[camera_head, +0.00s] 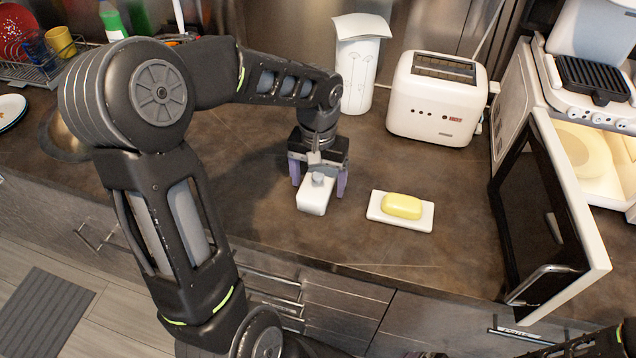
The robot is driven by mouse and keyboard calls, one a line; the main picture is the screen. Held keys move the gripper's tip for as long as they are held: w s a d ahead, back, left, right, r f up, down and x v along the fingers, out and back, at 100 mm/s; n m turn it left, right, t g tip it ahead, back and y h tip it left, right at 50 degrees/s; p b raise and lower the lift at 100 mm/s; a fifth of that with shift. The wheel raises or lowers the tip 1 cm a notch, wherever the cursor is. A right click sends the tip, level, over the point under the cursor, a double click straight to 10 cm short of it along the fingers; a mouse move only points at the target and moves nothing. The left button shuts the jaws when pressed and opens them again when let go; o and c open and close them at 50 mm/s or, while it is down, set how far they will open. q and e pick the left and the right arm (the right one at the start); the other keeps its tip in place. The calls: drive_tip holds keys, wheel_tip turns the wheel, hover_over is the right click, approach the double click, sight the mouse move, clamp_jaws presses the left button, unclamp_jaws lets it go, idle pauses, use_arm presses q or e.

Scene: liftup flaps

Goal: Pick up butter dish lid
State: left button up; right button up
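The butter dish lid (313,199) is a small white box-shaped cover with a knob on top. It appears to sit on the counter, left of the butter dish (385,219), a white plate with a yellow block of butter (402,206) on it. My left gripper (319,181) is above the lid, pointing down. Its two purple fingers are spread to either side of the lid, and a small gap shows at the right finger. The gripper hides the back part of the lid. My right gripper is not visible; only dark arm parts show at the bottom right.
A white toaster (437,98) and a white canister (361,70) stand behind. At right, a microwave's open door (551,220) juts over the counter. A dish rack (35,72) is at far left. The brown counter (260,215) is clear around the lid and dish.

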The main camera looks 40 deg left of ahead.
sight(318, 173)
use_arm(q)
drive_tip(key=c, duration=1.5)
drive_tip(key=shift+o, duration=0.2)
drive_tip(key=shift+r, duration=0.15)
wheel_tip(318, 173, up, 10)
drive_tip(key=shift+f+b, duration=0.1)
drive_tip(key=shift+b, duration=0.3)
